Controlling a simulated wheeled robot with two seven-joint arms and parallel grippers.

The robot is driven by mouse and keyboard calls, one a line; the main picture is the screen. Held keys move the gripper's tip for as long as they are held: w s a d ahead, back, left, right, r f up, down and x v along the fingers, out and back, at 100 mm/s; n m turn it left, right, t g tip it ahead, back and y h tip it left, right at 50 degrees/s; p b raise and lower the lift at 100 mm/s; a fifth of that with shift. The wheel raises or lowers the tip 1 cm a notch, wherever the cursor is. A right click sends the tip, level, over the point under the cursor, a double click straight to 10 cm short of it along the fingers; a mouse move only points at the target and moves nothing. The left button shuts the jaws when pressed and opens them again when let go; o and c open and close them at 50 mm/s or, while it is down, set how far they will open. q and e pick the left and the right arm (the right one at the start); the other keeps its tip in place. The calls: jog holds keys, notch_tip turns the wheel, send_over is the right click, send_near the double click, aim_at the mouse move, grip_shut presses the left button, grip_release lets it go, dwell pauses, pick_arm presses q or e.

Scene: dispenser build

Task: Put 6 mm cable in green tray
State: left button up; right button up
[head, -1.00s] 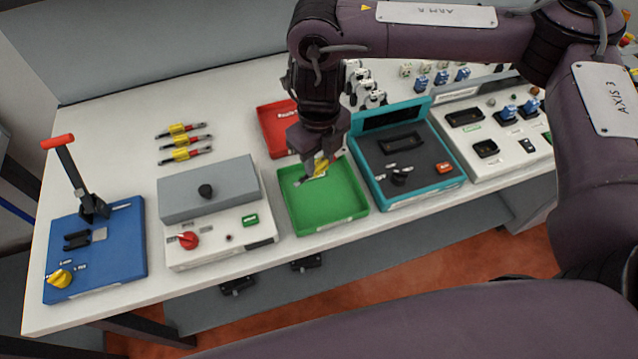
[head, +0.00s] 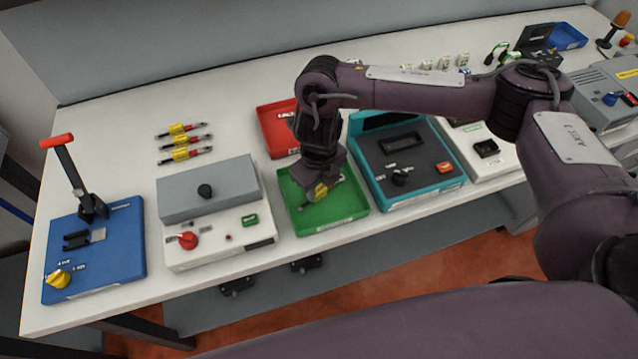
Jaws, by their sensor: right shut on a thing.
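The green tray (head: 335,216) lies in the middle of the bench, near its front edge. My right gripper (head: 320,188) points down over the tray and is shut on a short cable with a yellow label (head: 321,191). The cable is low in the tray area; I cannot tell whether it touches the tray floor. Several similar cables with yellow and red parts (head: 182,141) lie in a row on the bench at the back left. The size marking on the held cable is too small to read. My left gripper is not in view.
A red tray (head: 272,134) sits right behind the green one. A grey and white device (head: 215,222) stands left of it, a teal device (head: 408,170) right of it. A blue lever press (head: 98,255) is at the far left. Bare bench lies at the back left.

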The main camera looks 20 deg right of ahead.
aim_at(319, 190)
jog(key=shift+f, duration=0.2)
jog(key=o, duration=1)
jog(key=shift+r, duration=0.1)
jog(key=shift+w+r, duration=0.1)
jog(key=shift+r, duration=0.3)
notch_tip(319, 190, up, 12)
jog(key=shift+f+p, duration=0.25)
jog(key=shift+p, duration=0.15)
jog(key=shift+f, duration=0.1)
